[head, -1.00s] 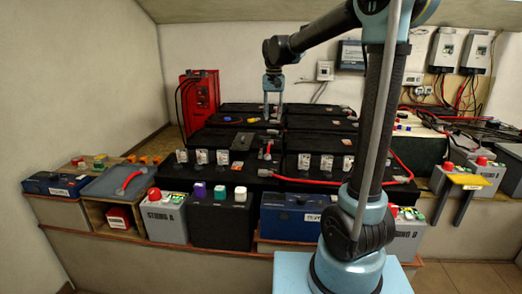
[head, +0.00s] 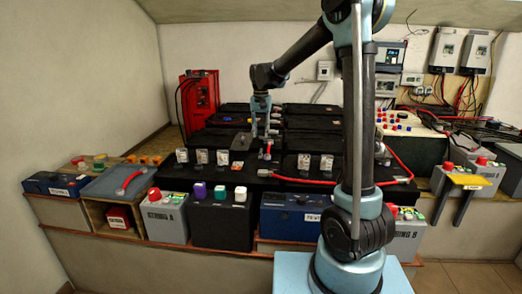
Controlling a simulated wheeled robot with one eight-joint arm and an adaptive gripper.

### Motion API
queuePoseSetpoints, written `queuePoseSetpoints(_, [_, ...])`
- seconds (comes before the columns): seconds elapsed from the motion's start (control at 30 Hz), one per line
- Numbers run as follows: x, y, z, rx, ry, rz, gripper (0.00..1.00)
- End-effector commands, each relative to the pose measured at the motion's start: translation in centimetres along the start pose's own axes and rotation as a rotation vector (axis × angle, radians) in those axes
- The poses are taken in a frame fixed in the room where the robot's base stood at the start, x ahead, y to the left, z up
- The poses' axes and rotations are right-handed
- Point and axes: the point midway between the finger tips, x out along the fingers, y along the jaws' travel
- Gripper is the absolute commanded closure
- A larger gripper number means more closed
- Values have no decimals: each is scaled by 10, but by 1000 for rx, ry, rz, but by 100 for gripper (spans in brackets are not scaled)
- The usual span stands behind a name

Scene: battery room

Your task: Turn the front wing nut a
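My gripper (head: 262,134) points down over the black battery bank, its fingers apart and nothing seen between them. It is low over the batteries, just behind a small red-topped part (head: 268,148) on the front battery row (head: 230,171). I cannot make out which small fitting on the batteries is the front wing nut a; it is too small or hidden by my gripper. Whether the fingertips touch anything cannot be told.
Several clear-capped posts (head: 202,156) line the front row. A red cable (head: 310,181) runs along the right side. A grey box labelled STRING A (head: 167,219) and a black box with coloured knobs (head: 222,220) stand in front. A red charger (head: 200,98) stands at the back left.

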Motion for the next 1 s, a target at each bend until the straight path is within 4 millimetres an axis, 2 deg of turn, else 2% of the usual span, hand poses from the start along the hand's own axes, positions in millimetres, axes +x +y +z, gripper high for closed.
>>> queuePoseSetpoints(0.3, [55,0,0,0,0,0,70])
queuePoseSetpoints(0.5, [77,0,0,0,0,0,70])
queuePoseSetpoints(0.7, [85,0,0,0,0,0,70])
queuePoseSetpoints(0.93, [86,0,0,0,0,0,70])
queuePoseSetpoints(0.97, [86,0,0,0,0,0,75])
queuePoseSetpoints(1.0, [86,0,0,0,0,0,84])
